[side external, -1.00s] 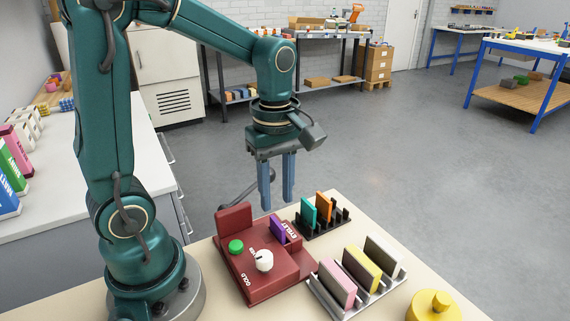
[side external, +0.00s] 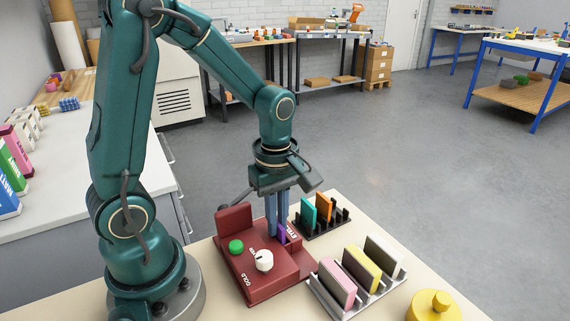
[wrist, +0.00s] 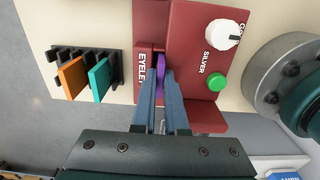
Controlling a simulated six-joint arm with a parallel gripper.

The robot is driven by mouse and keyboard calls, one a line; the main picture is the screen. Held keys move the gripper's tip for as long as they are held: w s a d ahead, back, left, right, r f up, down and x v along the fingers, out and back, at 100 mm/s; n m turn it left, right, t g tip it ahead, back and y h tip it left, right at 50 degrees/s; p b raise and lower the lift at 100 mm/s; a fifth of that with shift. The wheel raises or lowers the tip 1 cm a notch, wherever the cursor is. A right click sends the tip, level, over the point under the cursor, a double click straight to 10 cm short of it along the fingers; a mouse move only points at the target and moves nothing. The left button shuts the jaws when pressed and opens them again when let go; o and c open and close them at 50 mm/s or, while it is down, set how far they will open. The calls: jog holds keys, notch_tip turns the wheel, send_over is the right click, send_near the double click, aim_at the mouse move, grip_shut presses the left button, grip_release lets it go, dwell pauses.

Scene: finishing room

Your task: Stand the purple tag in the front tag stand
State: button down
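The purple tag (side external: 281,234) stands upright in the slot of the dark red machine (side external: 262,286), beside the word EYELET. My gripper (wrist: 160,80) points down over the slot, with one finger on each side of the tag. The fingers have closed in on it, and the purple shows between them in the wrist view (wrist: 162,62). A light grey stand (side external: 322,298) holds pink, yellow and pale grey tags upright, nearer the side camera. A black stand (side external: 343,224) holds teal and orange tags upright, with bare slots beside them.
The machine has a white knob (side external: 264,260), a green button (side external: 236,247) and a raised block at its back left. A yellow round-topped object (side external: 434,306) stands at the table's near edge, right of the grey stand. Bare table shows between the machine and both stands.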

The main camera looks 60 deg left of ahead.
jog(key=shift+r, duration=0.1)
jog(key=shift+r, duration=3.65)
jog(key=shift+s, duration=0.1)
jog(key=shift+w+r, duration=0.2)
jog(key=shift+r, duration=0.1)
jog(key=w+a+r, duration=0.1)
jog(key=w+r, duration=0.2)
jog(key=w, duration=0.7)
jog(key=shift+w+a+f, duration=0.15)
jog(key=shift+w+f, duration=0.75)
jog(key=shift+f, duration=0.8)
jog(key=shift+w+a+f, duration=0.1)
jog(key=shift+w+f, duration=0.85)
jog(key=shift+f, duration=0.75)
jog(key=shift+w+a+f, duration=0.15)
jog(key=shift+w+f, duration=0.75)
jog(key=shift+f, duration=0.8)
